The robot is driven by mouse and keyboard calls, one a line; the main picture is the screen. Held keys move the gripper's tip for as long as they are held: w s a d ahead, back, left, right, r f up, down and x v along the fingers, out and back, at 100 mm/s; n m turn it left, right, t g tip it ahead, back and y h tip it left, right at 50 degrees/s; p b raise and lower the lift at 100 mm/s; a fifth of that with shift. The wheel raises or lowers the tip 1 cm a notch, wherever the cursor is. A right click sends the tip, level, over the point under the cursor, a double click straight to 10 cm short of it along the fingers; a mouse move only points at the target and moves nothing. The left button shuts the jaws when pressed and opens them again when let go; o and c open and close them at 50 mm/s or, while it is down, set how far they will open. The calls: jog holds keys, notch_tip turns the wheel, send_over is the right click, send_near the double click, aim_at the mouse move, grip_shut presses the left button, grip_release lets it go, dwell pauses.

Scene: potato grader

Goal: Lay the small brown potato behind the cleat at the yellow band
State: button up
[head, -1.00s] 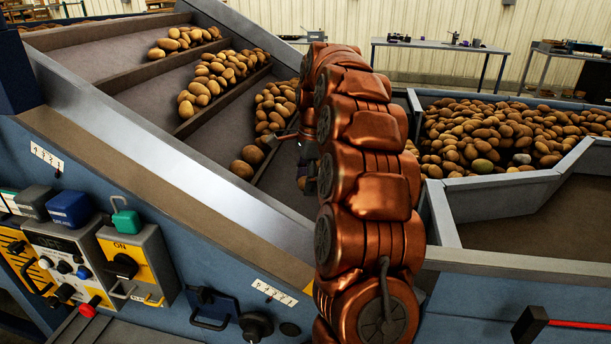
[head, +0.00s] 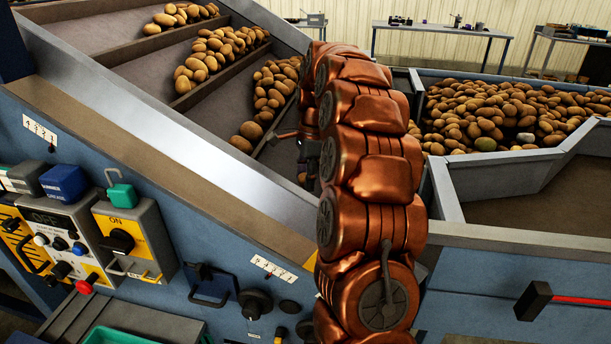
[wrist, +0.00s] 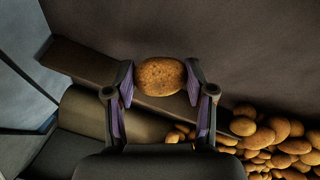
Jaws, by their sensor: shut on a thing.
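My gripper (wrist: 160,82) is shut on a small brown potato (wrist: 160,75) in the wrist view, with a purple-padded finger on each side of it. The potato is over or near a cleat (wrist: 75,61), a brown bar crossing the belt; I cannot tell whether it touches the cleat or belt. In the head view my arm hides the held potato and most of my gripper; only a finger part shows at the arm's left edge. I cannot make out a yellow band on the belt for certain.
The sloping belt (head: 105,35) has several cleats with potatoes heaped behind them. Loose potatoes (wrist: 270,135) lie at lower right in the wrist view. A metal side wall (head: 150,120) borders the belt. A full potato bin (head: 432,88) stands right. Control boxes (head: 130,240) are at lower left.

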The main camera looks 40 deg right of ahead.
jog(key=o, duration=1.2)
jog(key=shift+s+d+r, duration=0.1)
jog(key=shift+d+r, duration=0.1)
jog(key=shift+r, duration=1.7)
jog(key=shift+s+d+r, duration=0.1)
jog(key=shift+d+r, duration=0.1)
jog(key=shift+r, duration=1.65)
